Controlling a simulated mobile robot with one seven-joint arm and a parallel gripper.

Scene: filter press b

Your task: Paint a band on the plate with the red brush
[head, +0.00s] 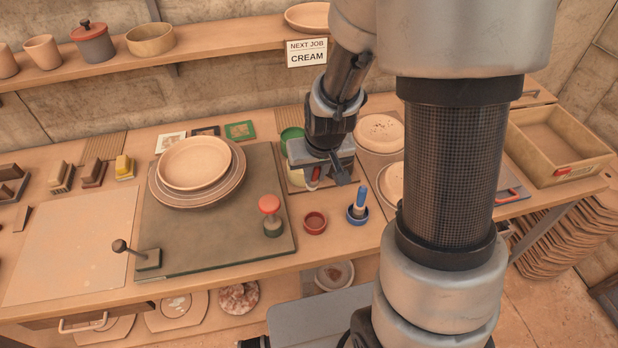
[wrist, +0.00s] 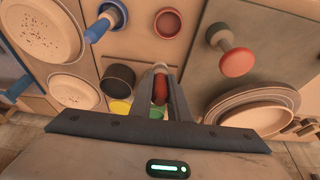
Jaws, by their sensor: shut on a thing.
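My gripper (head: 326,174) is shut on the red brush (head: 315,173), above the back of the bench and right of the plates. The tan plate (head: 194,162) sits on top of a stack of wider plates on the dark board (head: 210,235); the stack shows at lower right in the wrist view (wrist: 258,104). The red cup (head: 315,222) stands in front of my gripper and looks empty in the wrist view (wrist: 168,20).
A blue brush (head: 360,200) stands in a blue cup. A red-knobbed tool (head: 270,206) and a ball-ended lever (head: 122,246) stand on the board. A green pot (head: 291,139) is close behind my gripper; black (wrist: 118,76) and yellow (wrist: 119,108) pots are nearby. A sign (head: 307,53) reads CREAM.

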